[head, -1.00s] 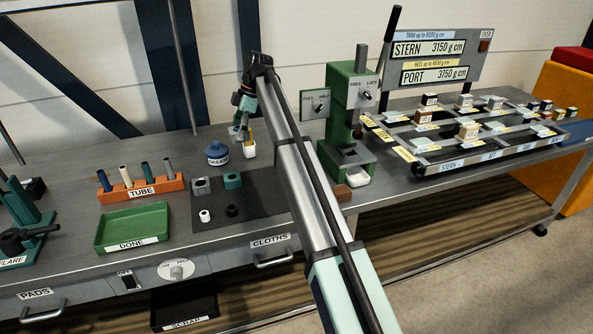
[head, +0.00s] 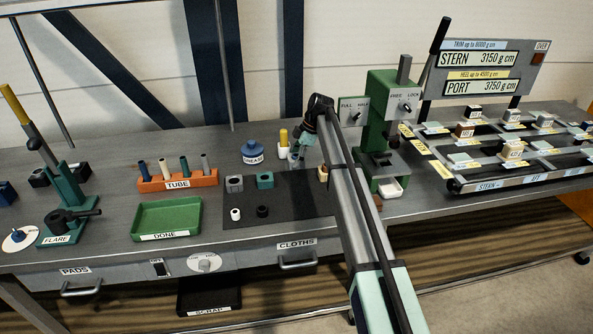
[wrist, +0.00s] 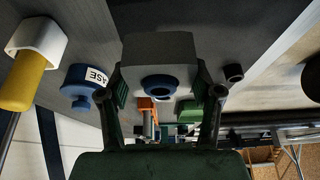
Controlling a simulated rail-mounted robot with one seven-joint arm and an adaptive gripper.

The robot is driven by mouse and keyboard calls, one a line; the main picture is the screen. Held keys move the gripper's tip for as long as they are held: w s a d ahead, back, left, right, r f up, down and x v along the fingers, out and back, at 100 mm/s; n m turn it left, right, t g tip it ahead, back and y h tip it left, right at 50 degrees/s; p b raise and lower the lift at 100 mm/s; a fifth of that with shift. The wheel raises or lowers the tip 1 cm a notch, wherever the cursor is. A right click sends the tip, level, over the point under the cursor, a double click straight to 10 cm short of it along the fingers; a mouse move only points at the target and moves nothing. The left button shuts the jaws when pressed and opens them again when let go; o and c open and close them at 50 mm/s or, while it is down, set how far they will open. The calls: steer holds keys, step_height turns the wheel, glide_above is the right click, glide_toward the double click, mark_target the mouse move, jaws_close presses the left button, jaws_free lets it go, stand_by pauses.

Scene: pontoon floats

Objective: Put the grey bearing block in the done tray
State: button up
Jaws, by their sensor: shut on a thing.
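My gripper (head: 296,157) is over the back right of the dark mat, beside the yellow-handled tool. In the wrist view my gripper (wrist: 160,92) is shut on a grey block (wrist: 158,45) with a dark blue ring in its bore, one finger on each side. In the head view this block is too small and covered to make out clearly. The green done tray (head: 166,217) stands at the left, its inside empty; it also shows small beyond the block in the wrist view (wrist: 190,113). Another grey block (head: 234,184) with a hole sits on the mat.
The mat (head: 305,203) also bears a teal block (head: 265,180), a white bush (head: 235,214) and a black bush (head: 262,211). A blue grease pot (head: 253,153) and an orange tube rack (head: 178,181) stand behind. A green press (head: 378,135) stands right of my arm.

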mark_target(293, 180)
steer(key=shift+f+p, duration=0.85)
steer(key=shift+f, duration=2.75)
steer(key=shift+f, duration=0.1)
steer(key=shift+f, duration=0.15)
steer(key=o, duration=1.5)
steer(key=shift+r, duration=0.3)
steer(key=b+v, duration=0.4)
steer(key=v, duration=0.8)
